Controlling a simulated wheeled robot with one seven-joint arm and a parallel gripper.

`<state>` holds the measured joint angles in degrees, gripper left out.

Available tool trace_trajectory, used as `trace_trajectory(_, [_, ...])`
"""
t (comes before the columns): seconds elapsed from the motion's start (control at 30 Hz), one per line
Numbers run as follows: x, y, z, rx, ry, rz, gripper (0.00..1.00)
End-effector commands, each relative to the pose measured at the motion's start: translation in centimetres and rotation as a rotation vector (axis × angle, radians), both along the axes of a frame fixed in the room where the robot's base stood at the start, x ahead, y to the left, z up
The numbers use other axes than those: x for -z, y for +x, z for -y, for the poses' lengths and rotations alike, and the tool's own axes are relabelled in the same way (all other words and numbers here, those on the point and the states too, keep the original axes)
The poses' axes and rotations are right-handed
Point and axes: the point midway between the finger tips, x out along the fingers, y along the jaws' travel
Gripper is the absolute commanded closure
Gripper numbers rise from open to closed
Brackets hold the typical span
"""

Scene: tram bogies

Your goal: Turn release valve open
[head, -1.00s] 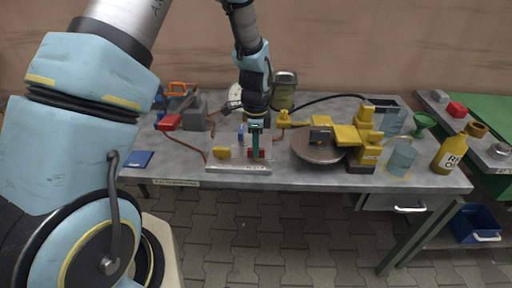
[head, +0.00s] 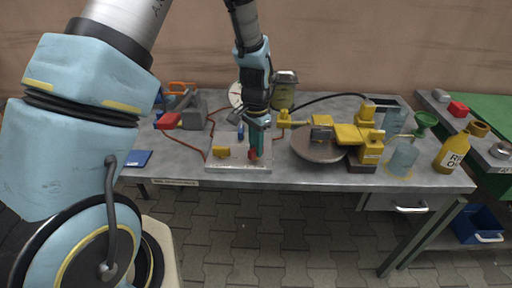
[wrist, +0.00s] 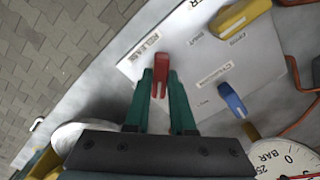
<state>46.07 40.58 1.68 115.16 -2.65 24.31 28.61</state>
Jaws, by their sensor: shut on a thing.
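The release valve's red lever (wrist: 160,72) stands on a pale panel (wrist: 255,55) beside a label that reads RELEASE. My gripper (wrist: 160,90) has its green fingers on either side of the red lever, shut on it. In the head view my gripper (head: 256,155) reaches down to the panel (head: 225,166), and only part of the red lever (head: 251,154) shows beside the fingers. A blue lever (wrist: 232,100) and a yellow lever (wrist: 240,15) are on the same panel. Whether the valve is open cannot be told.
A pressure gauge (wrist: 285,160) is close beside my gripper in the wrist view. To the right of the panel stand a round plate (head: 314,152) and a yellow device (head: 368,152). A blue pad (head: 137,158) lies at the table's left. Hoses run behind the panel.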

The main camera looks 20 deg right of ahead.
Motion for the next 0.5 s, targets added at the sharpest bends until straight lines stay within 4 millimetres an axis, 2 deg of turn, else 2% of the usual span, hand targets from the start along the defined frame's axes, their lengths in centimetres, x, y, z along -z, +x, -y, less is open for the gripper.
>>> trace_trajectory(0.5, [-0.06, 0.02, 0.00, -0.482, 0.000, 0.001, 1.00])
